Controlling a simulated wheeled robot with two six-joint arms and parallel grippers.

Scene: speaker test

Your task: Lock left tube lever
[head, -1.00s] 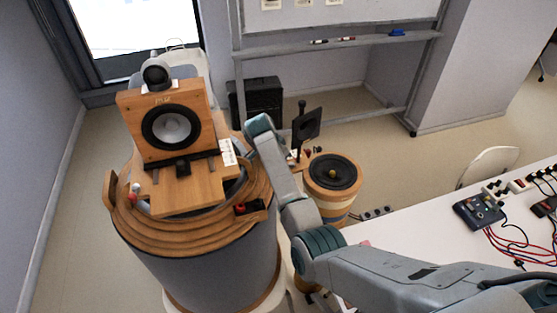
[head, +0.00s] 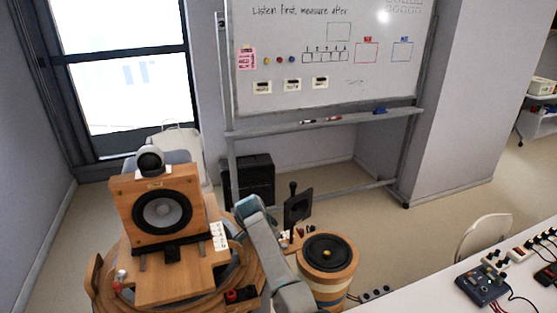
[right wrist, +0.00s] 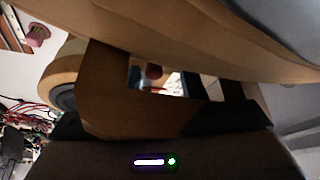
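The large wooden-topped drum, apparently the left tube (head: 105,283), stands at lower left in the head view. A speaker in a wooden baffle (head: 185,182) stands on it. A red and black fitting (head: 240,295) sits on its near right rim; I cannot tell whether it is the lever. My right arm reaches up along the drum's right side; its gripper is hidden there. In the right wrist view, my right gripper (right wrist: 190,100) shows as dark brown, shadowed shapes under a curved wooden rim (right wrist: 190,35). Its opening and any contact are unclear. My left gripper is not in view.
A smaller wooden tube with a black speaker cone (head: 328,252) stands right of my arm, close to it. A white table (head: 420,297) with electronics (head: 484,284) is at lower right. A whiteboard (head: 330,75) stands behind. Floor is open in the middle right.

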